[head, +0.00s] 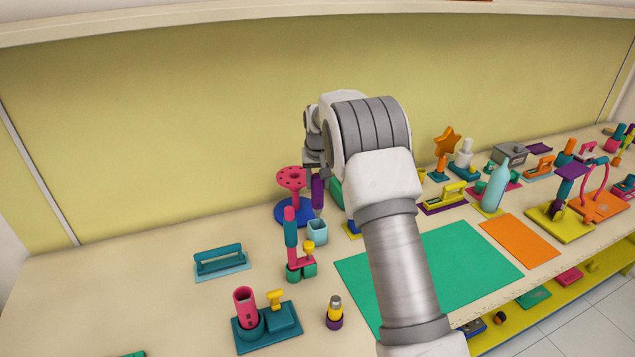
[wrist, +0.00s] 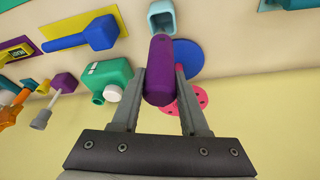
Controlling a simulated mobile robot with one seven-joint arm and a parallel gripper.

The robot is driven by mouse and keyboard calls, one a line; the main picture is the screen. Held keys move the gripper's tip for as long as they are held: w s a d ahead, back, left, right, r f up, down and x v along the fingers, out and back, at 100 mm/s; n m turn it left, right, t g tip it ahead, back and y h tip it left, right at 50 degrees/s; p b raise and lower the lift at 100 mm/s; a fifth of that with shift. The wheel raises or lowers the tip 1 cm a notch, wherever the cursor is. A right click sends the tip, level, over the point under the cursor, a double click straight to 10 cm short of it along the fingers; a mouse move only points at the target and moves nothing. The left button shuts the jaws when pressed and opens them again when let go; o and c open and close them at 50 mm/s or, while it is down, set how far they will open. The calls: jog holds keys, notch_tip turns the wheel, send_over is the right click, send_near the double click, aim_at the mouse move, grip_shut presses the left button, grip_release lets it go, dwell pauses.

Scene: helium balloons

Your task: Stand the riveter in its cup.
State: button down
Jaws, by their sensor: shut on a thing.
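A purple rounded cylinder, which I take to be the riveter (head: 317,192), hangs upright from my gripper (head: 314,168) above the table. In the wrist view the riveter (wrist: 160,62) is between the two fingers of my gripper (wrist: 160,82), which is shut on it. A light-blue square cup (head: 317,232) stands on the table below and close to the riveter. Part of my gripper is hidden behind my arm in the head view.
A pink holed disc (head: 291,178) on a blue round base (head: 290,212) stands just left of the riveter. A pink and teal tool (head: 291,235) stands left of the cup. A green container (wrist: 107,78) is nearby.

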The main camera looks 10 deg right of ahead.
aim_at(318, 198)
jog(key=shift+f, duration=0.1)
jog(key=shift+f+b, duration=0.35)
jog(key=shift+f, duration=0.15)
dwell(0.7)
jog(key=shift+f+b, duration=0.45)
jog(key=shift+f, duration=0.35)
dwell(0.5)
jog(key=shift+f+b, duration=0.5)
jog(key=shift+b, duration=0.05)
jog(key=shift+f+b, duration=0.3)
jog(key=shift+f, duration=0.05)
dwell(0.4)
jog(key=shift+f+b, duration=0.3)
jog(key=shift+f, duration=0.4)
dwell(0.6)
